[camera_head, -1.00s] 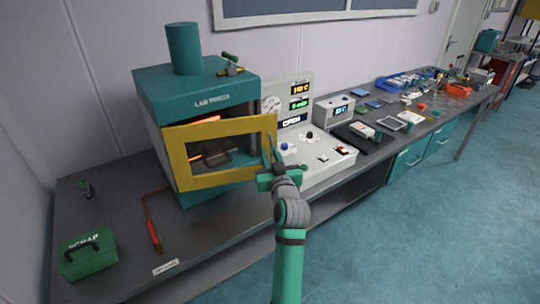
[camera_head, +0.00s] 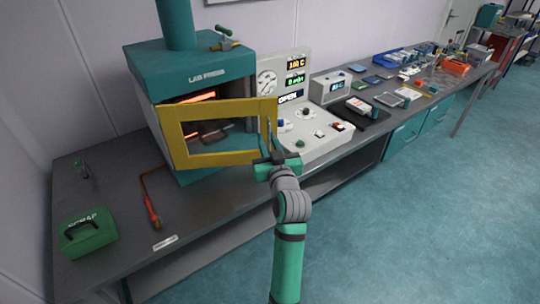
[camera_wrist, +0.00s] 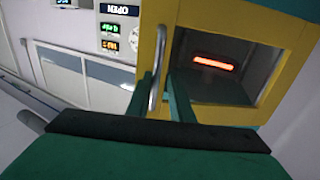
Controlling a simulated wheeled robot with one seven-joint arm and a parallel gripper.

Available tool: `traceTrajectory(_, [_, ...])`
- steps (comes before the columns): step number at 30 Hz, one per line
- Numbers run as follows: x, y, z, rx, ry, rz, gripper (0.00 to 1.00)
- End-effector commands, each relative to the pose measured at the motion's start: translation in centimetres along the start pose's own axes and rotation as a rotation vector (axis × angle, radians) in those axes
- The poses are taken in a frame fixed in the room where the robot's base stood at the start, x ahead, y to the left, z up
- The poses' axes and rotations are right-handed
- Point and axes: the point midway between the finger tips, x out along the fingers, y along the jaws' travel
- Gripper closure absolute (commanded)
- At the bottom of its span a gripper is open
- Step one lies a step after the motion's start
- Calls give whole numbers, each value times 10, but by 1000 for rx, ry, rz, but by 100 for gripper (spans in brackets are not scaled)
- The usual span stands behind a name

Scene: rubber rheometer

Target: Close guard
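The guard (camera_head: 173,147) is a yellow frame with a window, on the front of the teal lab press (camera_head: 190,77). It stands open, swung out from the press, with its free edge at the right. A pale upright bar handle (camera_wrist: 158,65) is on that edge in the wrist view. My gripper (camera_head: 270,137) is at this edge. In the wrist view my gripper's green fingers (camera_wrist: 163,88) are apart, one on each side of the handle. I cannot tell whether either finger touches it. A glowing orange bar (camera_wrist: 212,63) shows inside the press.
A control panel (camera_head: 292,75) right of the press displays "OPEN". A green scrap box (camera_head: 88,236) and a red-handled tool (camera_head: 152,208) lie on the bench at the left. Several small items cover the bench at the right. The floor (camera_head: 400,220) in front is clear.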

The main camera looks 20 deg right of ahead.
Motion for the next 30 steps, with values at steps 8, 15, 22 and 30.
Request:
traceTrajectory(8, [-16, -4, 1, 1, -2, -3, 83])
traceTrajectory(15, [-31, -5, 0, 0, 0, -1, 83])
traceTrajectory(22, [-45, -6, 0, 0, 0, 0, 83])
traceTrajectory(30, [-60, -7, 0, 0, 0, 0, 83])
